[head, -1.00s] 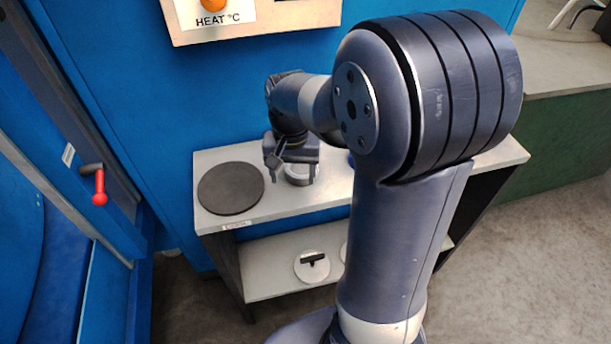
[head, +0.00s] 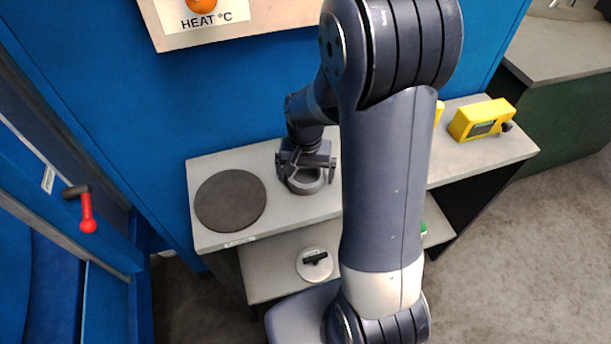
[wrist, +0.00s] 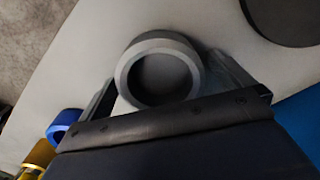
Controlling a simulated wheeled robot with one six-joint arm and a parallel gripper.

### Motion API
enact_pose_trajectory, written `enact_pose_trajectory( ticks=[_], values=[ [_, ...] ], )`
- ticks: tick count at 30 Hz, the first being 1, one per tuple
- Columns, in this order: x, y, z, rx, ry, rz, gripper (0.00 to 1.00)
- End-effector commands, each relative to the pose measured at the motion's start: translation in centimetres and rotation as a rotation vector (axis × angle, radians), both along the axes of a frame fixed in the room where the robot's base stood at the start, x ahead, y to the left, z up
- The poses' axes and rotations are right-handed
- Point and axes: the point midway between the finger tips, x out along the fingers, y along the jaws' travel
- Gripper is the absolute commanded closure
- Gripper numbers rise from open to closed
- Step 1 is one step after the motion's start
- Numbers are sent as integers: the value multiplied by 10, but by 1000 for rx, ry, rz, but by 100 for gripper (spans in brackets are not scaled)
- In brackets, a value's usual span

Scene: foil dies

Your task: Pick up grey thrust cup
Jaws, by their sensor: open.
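The grey thrust cup (wrist: 124,75) is a round, hollow ring-like cup standing on the light shelf top. It lies between the two open fingers of my gripper (wrist: 165,80) in the wrist view, with a finger on either side. I cannot tell whether the fingers touch it. In the head view the cup (head: 306,185) shows under my gripper (head: 305,172), just right of a dark round disc. My gripper hides part of the cup there.
The dark disc (head: 230,200) lies left of the cup on the shelf top (head: 215,240). A yellow device (head: 482,119) stands at the right end. Blue (wrist: 62,124) and yellow (wrist: 40,154) round parts show in the wrist view. A white disc with a black handle (head: 314,264) lies on the lower shelf.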

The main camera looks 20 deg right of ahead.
Motion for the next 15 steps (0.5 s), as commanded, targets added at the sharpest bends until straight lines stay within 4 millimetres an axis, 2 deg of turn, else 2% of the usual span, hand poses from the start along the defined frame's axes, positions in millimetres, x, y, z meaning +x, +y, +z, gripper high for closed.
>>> enact_pose_trajectory(
  ticks=[2,15],
  values=[
    [0,0,0,0,0,0,3],
    [0,0,0,0,0,0,39]
  ],
)
